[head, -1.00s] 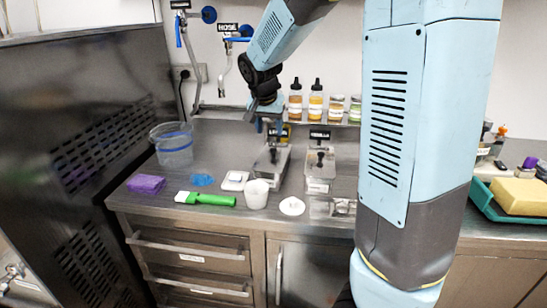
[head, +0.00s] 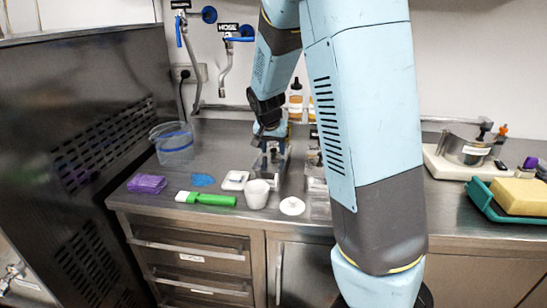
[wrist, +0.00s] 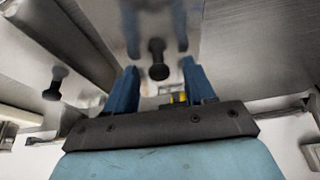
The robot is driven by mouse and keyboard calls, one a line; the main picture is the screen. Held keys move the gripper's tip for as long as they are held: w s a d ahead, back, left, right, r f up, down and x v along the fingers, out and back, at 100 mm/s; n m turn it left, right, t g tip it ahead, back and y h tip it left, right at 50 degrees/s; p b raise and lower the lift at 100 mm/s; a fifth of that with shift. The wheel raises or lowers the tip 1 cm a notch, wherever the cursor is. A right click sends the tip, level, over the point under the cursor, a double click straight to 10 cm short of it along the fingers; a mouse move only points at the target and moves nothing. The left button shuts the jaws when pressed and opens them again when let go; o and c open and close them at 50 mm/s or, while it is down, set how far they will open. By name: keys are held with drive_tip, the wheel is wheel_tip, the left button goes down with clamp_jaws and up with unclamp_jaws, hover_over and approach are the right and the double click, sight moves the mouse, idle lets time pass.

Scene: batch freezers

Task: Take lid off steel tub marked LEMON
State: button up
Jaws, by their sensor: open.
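Two steel tubs with black-knobbed lids stand side by side on the counter. The left tub (head: 263,168) is under my gripper (head: 272,143); the right tub (head: 314,172) is partly hidden by my arm. I cannot read LEMON on either one here. In the wrist view my gripper (wrist: 160,78) is open, with its two blue fingers apart. A black lid knob (wrist: 158,62) shows between and just beyond the fingertips. A second black knob (wrist: 54,84) is off to the left. Nothing is held.
In front of the tubs are a white cup (head: 256,194), a white round disc (head: 292,206), a green-handled brush (head: 207,199) and a small white dish (head: 235,180). A clear bucket (head: 174,146) stands at left. A green tray (head: 482,203) with a sponge is at right.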

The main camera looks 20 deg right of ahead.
clamp_jaws()
idle(0.5)
drive_tip(key=shift+r, duration=0.1)
